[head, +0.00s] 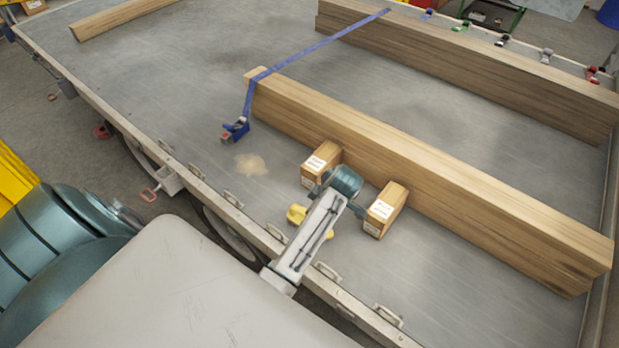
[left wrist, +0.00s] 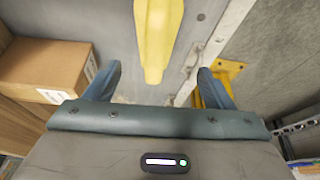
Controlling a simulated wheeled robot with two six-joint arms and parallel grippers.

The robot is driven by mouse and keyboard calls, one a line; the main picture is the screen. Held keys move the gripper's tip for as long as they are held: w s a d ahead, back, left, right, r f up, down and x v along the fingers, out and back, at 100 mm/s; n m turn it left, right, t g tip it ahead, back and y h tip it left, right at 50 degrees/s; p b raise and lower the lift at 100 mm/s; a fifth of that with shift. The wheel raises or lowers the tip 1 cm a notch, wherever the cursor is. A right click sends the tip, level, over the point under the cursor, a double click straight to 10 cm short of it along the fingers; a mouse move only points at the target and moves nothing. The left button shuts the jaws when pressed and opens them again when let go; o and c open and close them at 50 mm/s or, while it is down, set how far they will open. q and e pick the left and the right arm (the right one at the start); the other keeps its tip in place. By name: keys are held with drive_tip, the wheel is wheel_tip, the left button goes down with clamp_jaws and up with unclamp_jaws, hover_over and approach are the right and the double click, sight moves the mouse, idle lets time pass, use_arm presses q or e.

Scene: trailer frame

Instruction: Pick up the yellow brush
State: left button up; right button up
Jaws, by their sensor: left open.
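The yellow brush (head: 295,214) lies on the grey trailer bed near its near edge, partly hidden by my left arm in the head view. In the left wrist view the brush (left wrist: 154,38) lies ahead of my gripper, its narrow end pointing toward the gap between the fingers. My left gripper (left wrist: 160,70) is open, with nothing between its fingers. In the head view my left gripper (head: 338,196) is above the bed, between two small cardboard boxes and just right of the brush. My right gripper is not in view.
A small box (head: 321,163) stands behind my gripper and another box (head: 385,209) to its right. A long timber stack (head: 430,175) lies behind them. A blue strap (head: 310,50) runs to a ratchet (head: 235,130). The bed left of the ratchet is clear.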

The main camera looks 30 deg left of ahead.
use_arm(q)
drive_tip(key=x, duration=0.3)
drive_tip(key=shift+w+a+f+p, duration=0.15)
drive_tip(key=shift+a+f+p, duration=0.1)
drive_tip(key=shift+f+p, duration=0.35)
drive_tip(key=p+x, duration=0.1)
drive_tip(key=x, duration=0.3)
drive_tip(key=shift+w, duration=0.15)
drive_tip(key=shift+c, duration=0.3)
drive_tip(key=c, duration=1.1)
drive_tip(key=shift+o, duration=0.2)
drive_tip(key=shift+r, duration=0.1)
